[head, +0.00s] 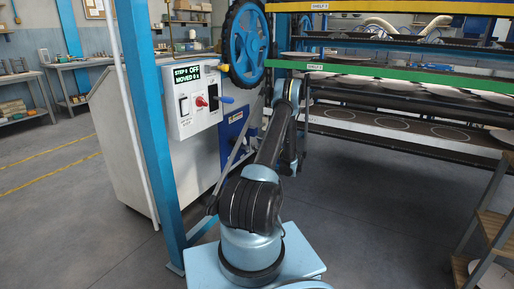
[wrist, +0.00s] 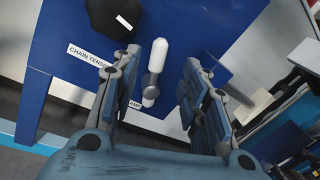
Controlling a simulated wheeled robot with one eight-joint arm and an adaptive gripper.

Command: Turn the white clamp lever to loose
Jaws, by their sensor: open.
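The white clamp lever (wrist: 157,56) shows in the wrist view, mounted on a blue panel (wrist: 200,28). Its white handle points up in the picture, with a grey metal arm and pivot below it. My gripper (wrist: 175,62) is open, with one finger on each side of the lever. The lever appears nearer the left finger; I cannot tell whether they touch. A label reading "CHAIN TENSION" is beside it, and another label is partly hidden by the left finger. In the head view the blue panel (head: 233,132) is on the machine's side, and the lever cannot be made out.
A black knob (wrist: 113,15) with a white mark is close to the lever. In the head view a control box (head: 190,98) with a red switch, a blue handwheel (head: 249,45) and a blue post (head: 150,110) stand near my arm. Shelves with plates are on the right.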

